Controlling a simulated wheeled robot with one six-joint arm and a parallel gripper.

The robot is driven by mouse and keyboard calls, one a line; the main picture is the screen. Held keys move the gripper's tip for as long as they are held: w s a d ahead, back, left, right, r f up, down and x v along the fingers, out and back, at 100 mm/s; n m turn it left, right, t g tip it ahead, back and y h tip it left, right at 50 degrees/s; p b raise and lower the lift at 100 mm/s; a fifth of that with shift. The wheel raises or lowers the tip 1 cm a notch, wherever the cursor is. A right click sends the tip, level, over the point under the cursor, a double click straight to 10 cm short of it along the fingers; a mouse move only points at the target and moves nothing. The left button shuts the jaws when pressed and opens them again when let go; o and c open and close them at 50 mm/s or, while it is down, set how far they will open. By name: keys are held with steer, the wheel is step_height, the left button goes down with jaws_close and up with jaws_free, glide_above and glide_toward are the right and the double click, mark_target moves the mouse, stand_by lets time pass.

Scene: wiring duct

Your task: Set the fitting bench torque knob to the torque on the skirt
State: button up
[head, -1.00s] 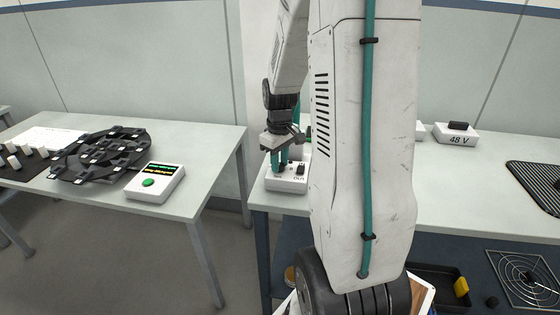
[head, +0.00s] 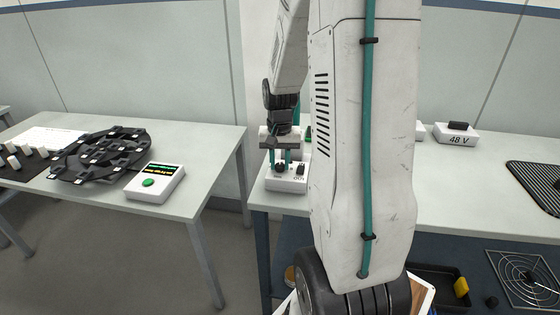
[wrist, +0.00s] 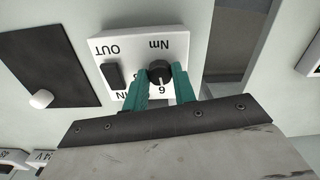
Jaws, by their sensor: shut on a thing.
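The torque knob (wrist: 159,72) is small, round and black with a pale pointer line. It sits on a white box (wrist: 112,45) marked Nm, OUT and IN, lettered upside down in the wrist view. A digit by the knob looks like 6 as pictured, or 9 turned round. My gripper (wrist: 160,75) is shut on the knob, with a teal finger on either side. In the head view the white box (head: 287,185) stands at the bench's left front corner. My gripper (head: 281,161) points down over it. Other markings around the knob are hidden or too small to read.
A black rocker switch (wrist: 112,75) sits beside the knob on the same box. A box marked 48 V (head: 456,139) stands further right on the bench. A separate left table holds a box with a green button (head: 149,183) and a dark round rack (head: 100,153).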

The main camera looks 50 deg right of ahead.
mark_target(279, 165)
steer(key=shift+m, duration=0.8)
steer(key=o, duration=1)
step_height(279, 165, up, 8)
steer(key=shift+f, duration=0.1)
